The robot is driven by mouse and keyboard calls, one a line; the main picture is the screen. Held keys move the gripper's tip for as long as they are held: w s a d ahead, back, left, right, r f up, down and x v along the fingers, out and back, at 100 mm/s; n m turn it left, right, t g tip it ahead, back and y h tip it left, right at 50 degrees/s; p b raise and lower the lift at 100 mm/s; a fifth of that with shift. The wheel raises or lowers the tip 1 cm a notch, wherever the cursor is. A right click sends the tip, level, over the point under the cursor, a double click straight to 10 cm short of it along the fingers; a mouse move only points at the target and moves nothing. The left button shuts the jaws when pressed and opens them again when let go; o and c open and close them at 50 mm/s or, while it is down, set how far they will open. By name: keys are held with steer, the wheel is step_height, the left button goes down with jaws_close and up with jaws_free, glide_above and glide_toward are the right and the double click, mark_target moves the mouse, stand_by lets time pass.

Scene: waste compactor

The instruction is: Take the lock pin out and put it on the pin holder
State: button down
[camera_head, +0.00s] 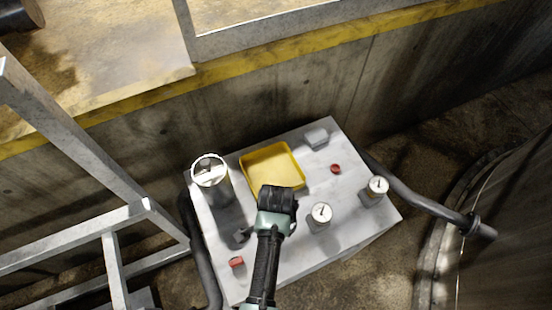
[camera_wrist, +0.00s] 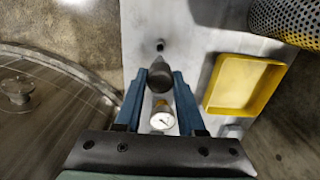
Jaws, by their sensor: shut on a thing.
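My gripper (camera_head: 277,200) is over the middle of the grey machine top (camera_head: 300,262), beside the yellow tray in the head view. In the wrist view its blue fingers (camera_wrist: 160,84) are closed on a dark grey piece with a pointed end (camera_wrist: 160,78), which looks like the lock pin. The gripper hides this pin in the head view. A small dark round fitting (camera_wrist: 160,45) is on the top surface beyond the pin's tip in the wrist view; I cannot tell whether it is a hole or a peg. I cannot clearly identify the pin holder.
The yellow tray (camera_head: 246,161) looks empty. A metal cylinder (camera_head: 213,184) stands at its left. Two gauges (camera_head: 320,214) (camera_head: 377,187) and red buttons (camera_head: 236,262) (camera_head: 336,169) stand on the top. Dark pipes (camera_head: 430,204) flank the box, and a metal railing (camera_head: 95,150) is at left.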

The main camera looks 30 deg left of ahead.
steer(key=shift+w+f+b, duration=0.1)
steer(key=shift+f+b, duration=0.3)
steer(key=shift+f, duration=0.3)
steer(key=shift+f+b, duration=1.7)
steer(key=shift+f, duration=0.55)
steer(key=shift+f+b, duration=1.75)
steer(key=shift+f, duration=1.1)
steer(key=shift+c, duration=2.2)
jaws_free()
steer(key=shift+c, duration=0.4)
steer(key=shift+r, duration=0.15)
step_height(320, 180, up, 7)
steer(key=p, duration=0.7)
